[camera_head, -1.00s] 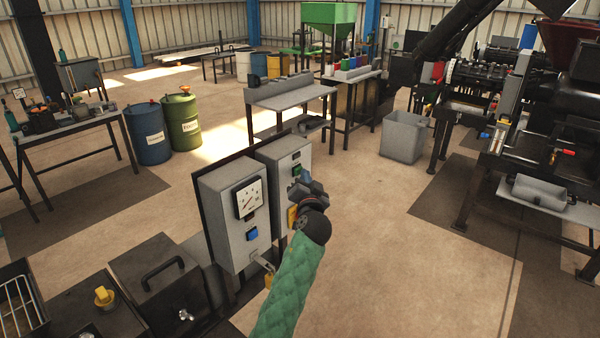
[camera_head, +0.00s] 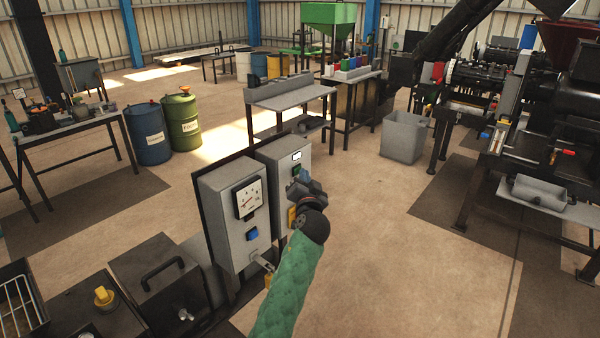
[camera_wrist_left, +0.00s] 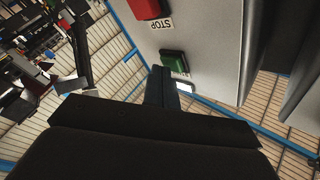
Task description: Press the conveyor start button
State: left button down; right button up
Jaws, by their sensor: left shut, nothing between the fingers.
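The right-hand grey control box (camera_head: 272,158) stands beside a gauge box (camera_head: 230,222). It carries a green button (camera_head: 296,169) and a lit white lamp (camera_head: 297,155). In the left wrist view the green button (camera_wrist_left: 173,61) sits between a red button (camera_wrist_left: 145,8) with a STOP label and the white lamp (camera_wrist_left: 182,88). My left gripper (camera_head: 297,177) is shut and empty at the box's front. In the left wrist view its fingertips (camera_wrist_left: 161,74) are right by the green button; I cannot tell whether they touch it. My right gripper is not in view.
The gauge box has a blue button (camera_head: 252,234) and a padlock-like piece below. A dark bench with a handled lid (camera_head: 150,270) lies at the lower left. A grey bin (camera_head: 404,138) and machinery stand to the right. The floor right of my arm is clear.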

pick_arm(q)
jog(key=shift+s+d+b, duration=0.3)
jog(key=shift+s+d, duration=0.2)
jog(key=shift+d, duration=0.15)
